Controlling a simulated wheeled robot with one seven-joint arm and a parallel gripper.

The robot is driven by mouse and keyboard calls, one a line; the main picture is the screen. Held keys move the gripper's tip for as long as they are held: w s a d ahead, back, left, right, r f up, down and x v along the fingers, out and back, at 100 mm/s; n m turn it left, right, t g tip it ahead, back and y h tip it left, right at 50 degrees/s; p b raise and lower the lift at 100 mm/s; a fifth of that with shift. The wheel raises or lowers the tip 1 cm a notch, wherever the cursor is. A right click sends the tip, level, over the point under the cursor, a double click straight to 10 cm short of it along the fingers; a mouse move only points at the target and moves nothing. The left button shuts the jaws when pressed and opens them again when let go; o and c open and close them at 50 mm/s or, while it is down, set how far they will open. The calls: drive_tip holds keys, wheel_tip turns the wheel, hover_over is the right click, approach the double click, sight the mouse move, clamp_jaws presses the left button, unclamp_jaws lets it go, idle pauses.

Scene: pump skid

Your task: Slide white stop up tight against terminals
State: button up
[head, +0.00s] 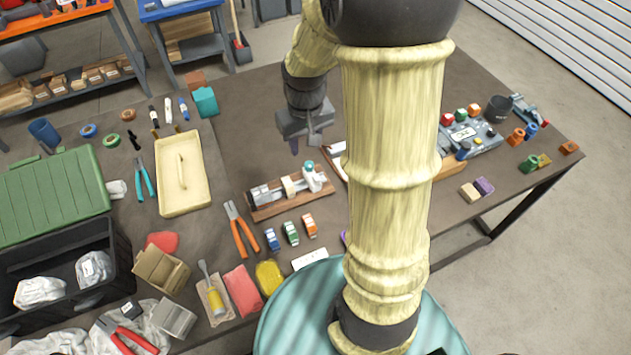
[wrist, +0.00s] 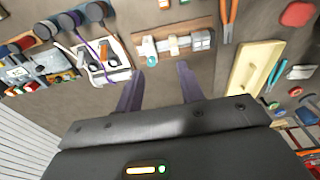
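A wooden board (head: 292,207) with a metal rail lies on the dark table; it also shows in the wrist view (wrist: 140,38). Grey terminals (head: 262,195) sit at one end of the rail, also in the wrist view (wrist: 201,40). A pale block (head: 290,187) sits mid-rail, and a white piece with a teal knob (head: 309,170) is at the other end. I cannot tell for sure which is the white stop. My gripper (wrist: 160,70) is open and empty, its two dark fingers apart. It is above the table and clear of the board.
Blue, green and orange blocks (head: 291,233) stand in front of the board. Bare table surrounds the board's far side.

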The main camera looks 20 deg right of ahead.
drive_tip(key=g+b, duration=0.1)
drive_tip(key=b, duration=0.1)
hover_over(316, 177)
wheel_tip(316, 177, down, 5)
drive_tip(key=shift+r, duration=0.15)
wheel_tip(316, 177, down, 18)
drive_tip(key=shift+r+p, duration=0.25)
drive_tip(key=shift+p, duration=0.8)
clamp_jaws()
